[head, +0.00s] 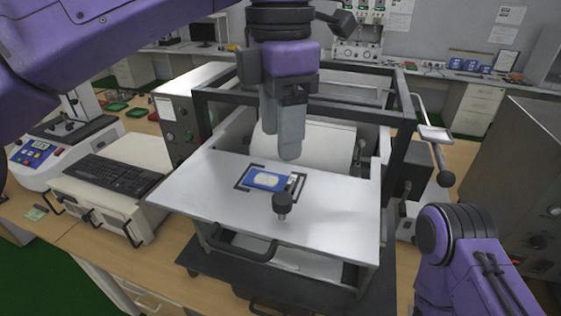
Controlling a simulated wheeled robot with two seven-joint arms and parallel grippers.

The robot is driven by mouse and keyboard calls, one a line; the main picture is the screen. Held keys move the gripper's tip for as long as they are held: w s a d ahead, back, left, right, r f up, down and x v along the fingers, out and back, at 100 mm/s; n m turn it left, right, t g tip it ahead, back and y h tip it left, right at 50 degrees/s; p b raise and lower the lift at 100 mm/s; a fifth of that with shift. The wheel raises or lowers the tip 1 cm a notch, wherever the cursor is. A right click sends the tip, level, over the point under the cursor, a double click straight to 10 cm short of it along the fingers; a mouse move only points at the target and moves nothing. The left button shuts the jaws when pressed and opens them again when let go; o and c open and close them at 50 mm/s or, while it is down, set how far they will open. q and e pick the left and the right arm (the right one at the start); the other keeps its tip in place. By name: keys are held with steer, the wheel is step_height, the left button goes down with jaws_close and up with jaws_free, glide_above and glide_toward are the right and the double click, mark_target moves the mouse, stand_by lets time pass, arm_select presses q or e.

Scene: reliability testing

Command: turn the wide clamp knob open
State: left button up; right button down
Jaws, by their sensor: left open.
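A dark clamp knob (282,203) stands upright on the pale top plate (225,200) of a framed test machine, just in front of a blue flat piece (265,180) in a black bracket. Its exact turn angle cannot be told. My left gripper (289,152) points down over the plate, behind and above the knob and apart from it. Its grey fingers overlap in this view, and I see nothing held; it is open. My right arm shows at the lower right, but its gripper is out of view.
The machine's dark frame (225,98) rises behind the plate. A black handle (240,248) is on the front. A keyboard (115,175) lies left. The plate's left part is clear.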

arm_select(q)
steer(key=b, duration=0.1)
glide_above(280, 198)
steer(key=f, duration=0.6)
steer(key=shift+s, duration=0.35)
steer(key=f, duration=0.2)
steer(key=w+f, duration=0.1)
steer(key=f, duration=0.1)
steer(key=shift+w+f, duration=0.1)
steer(key=shift+s, duration=0.4)
steer(key=shift+c, duration=1.2)
steer(key=c, duration=0.8)
